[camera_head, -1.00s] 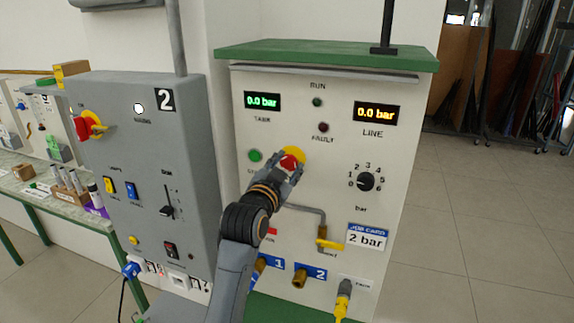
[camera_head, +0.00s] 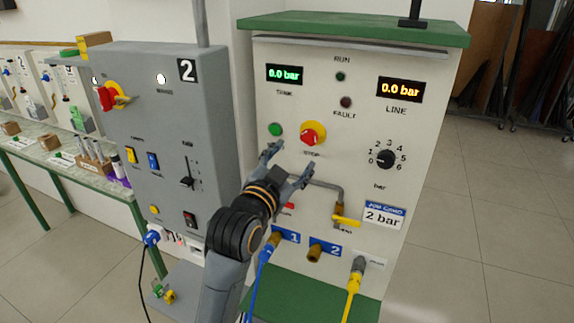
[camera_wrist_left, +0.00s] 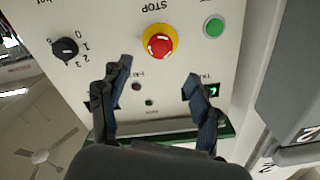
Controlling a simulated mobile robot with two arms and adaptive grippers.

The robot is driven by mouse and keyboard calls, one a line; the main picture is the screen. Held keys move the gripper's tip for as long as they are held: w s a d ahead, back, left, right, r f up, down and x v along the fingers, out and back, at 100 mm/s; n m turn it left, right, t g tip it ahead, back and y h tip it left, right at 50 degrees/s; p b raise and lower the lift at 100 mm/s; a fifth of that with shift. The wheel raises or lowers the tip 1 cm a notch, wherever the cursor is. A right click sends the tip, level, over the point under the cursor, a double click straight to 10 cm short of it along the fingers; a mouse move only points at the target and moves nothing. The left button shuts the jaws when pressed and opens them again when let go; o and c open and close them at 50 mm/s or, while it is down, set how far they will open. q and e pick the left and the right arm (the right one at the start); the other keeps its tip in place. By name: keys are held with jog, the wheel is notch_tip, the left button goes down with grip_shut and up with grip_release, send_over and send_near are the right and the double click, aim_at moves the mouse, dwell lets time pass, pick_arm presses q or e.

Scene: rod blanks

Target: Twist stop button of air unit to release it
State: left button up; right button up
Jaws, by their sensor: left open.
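The red stop button (camera_head: 309,137) on its yellow ring sits on the front of the white air unit (camera_head: 440,110), above the STOP label. It also shows in the left wrist view (camera_wrist_left: 159,44), upside down, beyond the space between the fingers. My left gripper (camera_head: 288,162) is open and empty, below and apart from the button in the head view. In the wrist view the left gripper (camera_wrist_left: 160,75) has its fingers spread, and nothing is between them. My right gripper is not in view.
A green button (camera_head: 276,129) is left of the stop button. A selector knob (camera_head: 387,159) and a yellow-handled valve (camera_head: 346,221) are to the right and below. A grey control box (camera_head: 205,120) stands close on the left. Blue and yellow hoses hang below.

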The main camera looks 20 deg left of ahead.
pick_arm(q)
jog(key=shift+s, duration=1.25)
